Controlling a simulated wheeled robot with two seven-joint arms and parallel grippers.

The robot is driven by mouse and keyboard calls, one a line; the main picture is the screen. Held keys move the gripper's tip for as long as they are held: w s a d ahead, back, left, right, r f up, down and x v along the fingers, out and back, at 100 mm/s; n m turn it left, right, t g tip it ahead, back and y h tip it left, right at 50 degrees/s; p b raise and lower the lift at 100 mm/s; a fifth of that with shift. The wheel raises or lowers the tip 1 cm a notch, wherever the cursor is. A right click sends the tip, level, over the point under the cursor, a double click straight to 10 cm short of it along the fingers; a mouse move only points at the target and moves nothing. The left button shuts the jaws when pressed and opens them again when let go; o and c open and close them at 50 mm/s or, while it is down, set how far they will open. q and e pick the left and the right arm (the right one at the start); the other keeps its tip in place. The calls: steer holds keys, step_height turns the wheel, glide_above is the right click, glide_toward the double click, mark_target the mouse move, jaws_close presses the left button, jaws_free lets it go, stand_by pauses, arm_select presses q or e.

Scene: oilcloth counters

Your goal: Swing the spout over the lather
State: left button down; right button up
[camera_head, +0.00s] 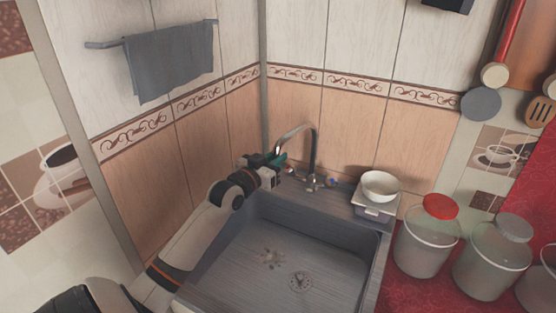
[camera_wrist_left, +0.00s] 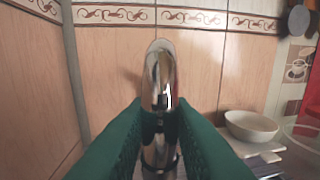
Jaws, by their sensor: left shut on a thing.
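The chrome tap spout (camera_head: 297,129) arches up behind the sink and its tip points left, into my left gripper (camera_head: 279,160). In the left wrist view the spout (camera_wrist_left: 159,75) stands between the two green fingers of my left gripper (camera_wrist_left: 158,108), which are shut on it. The lather (camera_head: 271,257) is a pale patch on the grey sink floor, left of the round drain (camera_head: 299,282). The spout tip is above the back left part of the sink, not above the lather. My right gripper is not in view.
A white bowl (camera_head: 380,186) sits on a small scale-like box (camera_head: 375,206) right of the tap. Lidded clear jars (camera_head: 425,245) stand on the red counter at right. The tiled walls meet in a corner close behind my left gripper. The sink's middle is free.

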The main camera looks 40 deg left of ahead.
arm_select(q)
steer(key=shift+a, duration=0.1)
steer(key=c, duration=1.3)
jaws_free()
steer(key=shift+s+f, duration=0.1)
steer(key=shift+s, duration=0.25)
steer(key=s, duration=0.3)
steer(key=s+b, duration=0.1)
steer(key=s, duration=0.3)
steer(key=s+d+b, duration=0.1)
steer(key=s, duration=0.3)
steer(key=shift+s, duration=0.1)
